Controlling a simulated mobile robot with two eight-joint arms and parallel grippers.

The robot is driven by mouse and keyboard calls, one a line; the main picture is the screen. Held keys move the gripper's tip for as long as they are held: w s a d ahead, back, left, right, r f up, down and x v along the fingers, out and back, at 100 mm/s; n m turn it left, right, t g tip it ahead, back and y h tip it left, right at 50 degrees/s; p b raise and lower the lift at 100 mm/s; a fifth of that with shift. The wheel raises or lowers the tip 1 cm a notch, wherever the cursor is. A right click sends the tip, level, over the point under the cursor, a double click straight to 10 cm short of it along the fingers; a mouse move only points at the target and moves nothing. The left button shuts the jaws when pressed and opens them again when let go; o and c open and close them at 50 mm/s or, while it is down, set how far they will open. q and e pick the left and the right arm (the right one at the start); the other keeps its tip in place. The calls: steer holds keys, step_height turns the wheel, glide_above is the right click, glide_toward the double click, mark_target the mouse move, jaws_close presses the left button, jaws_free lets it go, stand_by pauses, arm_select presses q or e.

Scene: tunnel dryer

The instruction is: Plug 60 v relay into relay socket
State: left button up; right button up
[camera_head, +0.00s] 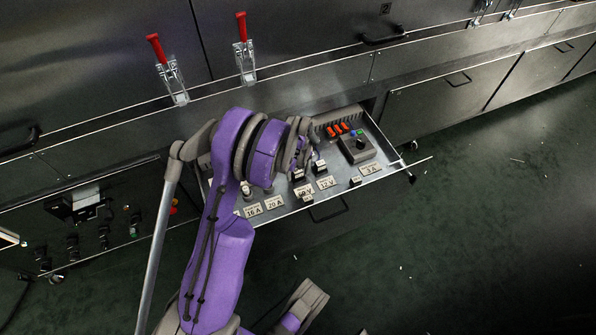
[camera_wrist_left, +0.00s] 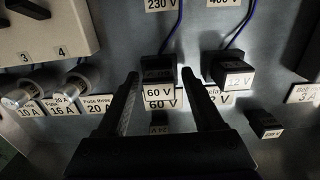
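The 60 V relay (camera_wrist_left: 158,68) is a dark block with a white 60 V face, in the left wrist view. My left gripper (camera_wrist_left: 160,74) is open, one finger on each side of the relay, with a small gap visible on both sides. In the head view the left gripper (camera_head: 299,168) is over the drawer, partly hidden by its own wrist.
A 12 V relay (camera_wrist_left: 232,75) stands close right of the fingers. Small loose black blocks lie in front (camera_wrist_left: 158,128) and at right (camera_wrist_left: 263,125). Round fuses (camera_wrist_left: 72,82) are at left. The open drawer (camera_head: 377,128) has a dark box with a knob (camera_head: 357,149) at right.

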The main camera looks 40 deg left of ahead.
arm_select(q)
steer(key=shift+o, duration=0.3)
steer(key=shift+r, duration=0.1)
step_height(320, 180, up, 11)
steer(key=p, duration=0.3)
steer(key=shift+f, duration=0.2)
